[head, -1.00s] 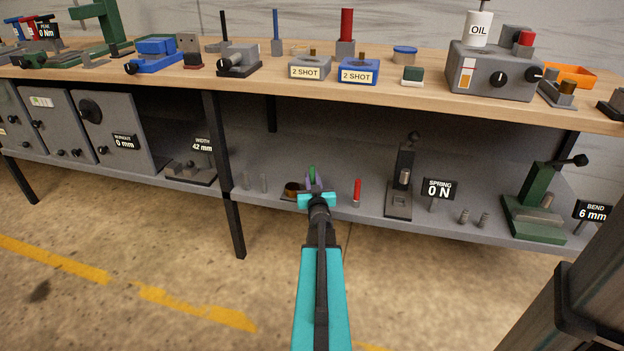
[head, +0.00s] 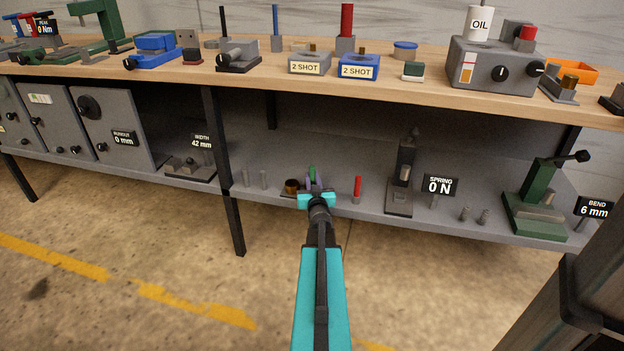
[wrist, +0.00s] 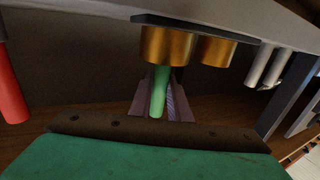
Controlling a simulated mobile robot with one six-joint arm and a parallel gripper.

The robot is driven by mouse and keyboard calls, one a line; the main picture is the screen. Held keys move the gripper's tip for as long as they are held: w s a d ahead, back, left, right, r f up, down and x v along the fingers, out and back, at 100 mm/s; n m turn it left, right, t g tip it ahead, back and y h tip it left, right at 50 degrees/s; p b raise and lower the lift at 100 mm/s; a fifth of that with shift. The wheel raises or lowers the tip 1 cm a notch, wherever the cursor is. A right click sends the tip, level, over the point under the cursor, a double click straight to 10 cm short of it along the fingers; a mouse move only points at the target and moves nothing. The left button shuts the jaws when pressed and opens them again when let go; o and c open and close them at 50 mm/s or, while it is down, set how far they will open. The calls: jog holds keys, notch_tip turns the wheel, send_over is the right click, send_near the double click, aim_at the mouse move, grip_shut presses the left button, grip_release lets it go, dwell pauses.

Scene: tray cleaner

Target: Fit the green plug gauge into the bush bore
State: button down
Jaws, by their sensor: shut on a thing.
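The green plug gauge (wrist: 158,92) is held between the purple fingers of my gripper (wrist: 161,108), and it also shows in the head view (head: 312,171) standing above my gripper (head: 314,184). The wrist view shows the shelf inverted. There the gauge's shelf-side end meets the rim edge of a brass bush (wrist: 168,46); I cannot tell whether it touches, enters or lies in front of it. A second brass cylinder (wrist: 217,50) stands beside that bush. In the head view one brass piece (head: 291,186) shows just left of my gripper; the other is hidden.
A red pin (head: 357,189) stands on the lower shelf (head: 330,207) right of my gripper. Two grey pins (head: 256,180) stand to the left. A black spring tester (head: 401,180) is farther right. The workbench top (head: 290,84) overhangs the shelf.

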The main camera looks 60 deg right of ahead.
jog(key=shift+f, duration=0.3)
jog(key=c, duration=1.6)
grip_release()
jog(key=p+v, duration=0.8)
jog(key=v, duration=0.5)
jog(key=shift+s+a+r, duration=0.1)
jog(key=shift+s+a, duration=0.15)
jog(key=shift+a, duration=0.05)
